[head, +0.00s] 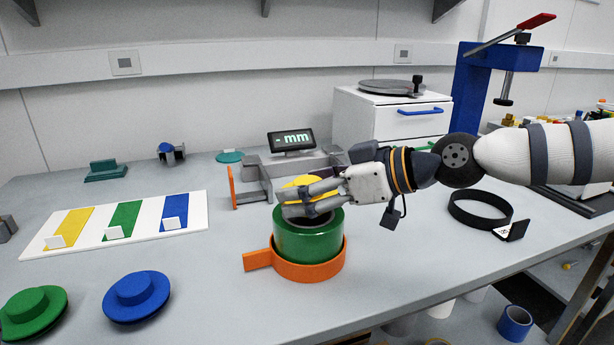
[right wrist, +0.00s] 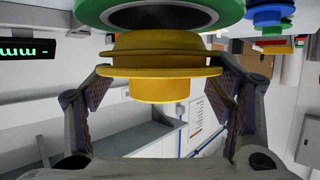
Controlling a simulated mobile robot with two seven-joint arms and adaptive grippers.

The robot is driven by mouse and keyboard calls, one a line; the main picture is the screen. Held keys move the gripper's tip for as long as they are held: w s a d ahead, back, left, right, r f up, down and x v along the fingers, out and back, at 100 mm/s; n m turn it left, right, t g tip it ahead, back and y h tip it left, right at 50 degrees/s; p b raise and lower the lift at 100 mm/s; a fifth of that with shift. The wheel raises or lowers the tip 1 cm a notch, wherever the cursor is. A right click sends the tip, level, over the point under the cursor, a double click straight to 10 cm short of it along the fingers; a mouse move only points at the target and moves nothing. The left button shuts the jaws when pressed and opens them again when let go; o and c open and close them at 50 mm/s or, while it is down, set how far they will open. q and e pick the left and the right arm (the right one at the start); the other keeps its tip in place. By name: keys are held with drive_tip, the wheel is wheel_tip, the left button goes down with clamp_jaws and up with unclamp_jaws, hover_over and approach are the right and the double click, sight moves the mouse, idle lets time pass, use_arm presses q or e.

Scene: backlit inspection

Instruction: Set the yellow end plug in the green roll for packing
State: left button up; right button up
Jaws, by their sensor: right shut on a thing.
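The green roll (head: 308,243) stands upright in an orange holder (head: 290,268) with a side handle, at the middle front of the bench. My right gripper (head: 300,203) is over the roll's top, shut on the yellow end plug (head: 302,182), which the fingers partly hide. In the right wrist view the yellow plug (right wrist: 158,65) sits between the two fingers (right wrist: 165,85), its flanged end close to the open end of the green roll (right wrist: 240,12). I cannot tell whether plug and roll touch. My left gripper is not in view.
A green plug (head: 33,312) and a blue plug (head: 136,295) lie at the front left. A white board (head: 85,242) with yellow, green and blue strips lies behind them. A gauge with a display (head: 291,141) stands behind the roll. A black ring (head: 480,208) lies to the right.

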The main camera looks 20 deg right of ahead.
idle(0.6)
drive_tip(key=shift+f, duration=0.95)
drive_tip(key=shift+r, duration=0.15)
drive_tip(key=shift+f, duration=0.2)
idle(0.4)
drive_tip(key=shift+r, duration=0.1)
idle(0.4)
drive_tip(key=shift+r, duration=0.8)
drive_tip(key=shift+f, duration=0.2)
idle(0.4)
